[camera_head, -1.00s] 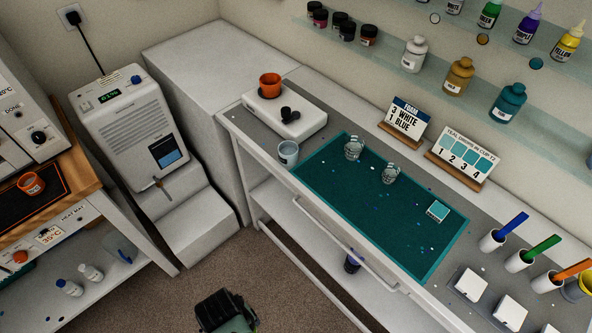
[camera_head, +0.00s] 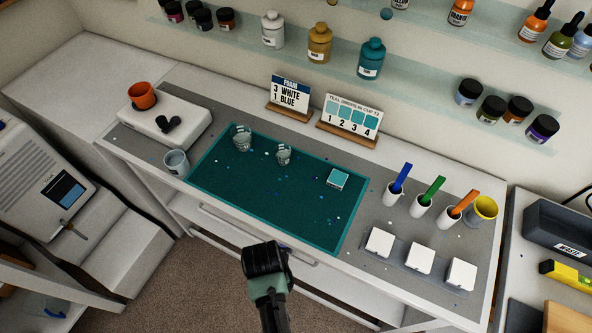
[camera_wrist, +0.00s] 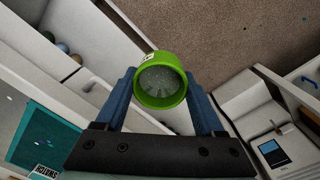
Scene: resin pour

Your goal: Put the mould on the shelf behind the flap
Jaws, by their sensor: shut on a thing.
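A lime-green round mould (camera_wrist: 176,96) with a speckled greyish inside shows in the wrist view. My gripper (camera_wrist: 160,84) is shut on it, with a blue finger on each side. In the head view, my arm's dark end (camera_head: 265,260) is in front of the bench, over the floor; the mould cannot be made out there. Below the bench top is a long pale front panel (camera_head: 240,232) with a bar handle (camera_head: 295,258), which may be the flap. A pale shelf (camera_head: 190,208) shows at its left; its inside is mostly hidden.
The bench bears a teal mat (camera_head: 240,190) with two clear cups, a small teal sample and scattered specks. A white scale (camera_head: 165,128) with an orange cup is at its left. White blocks (camera_head: 420,258) and coloured sticks in holders stand right. Brown floor (camera_head: 165,285) is clear in front.

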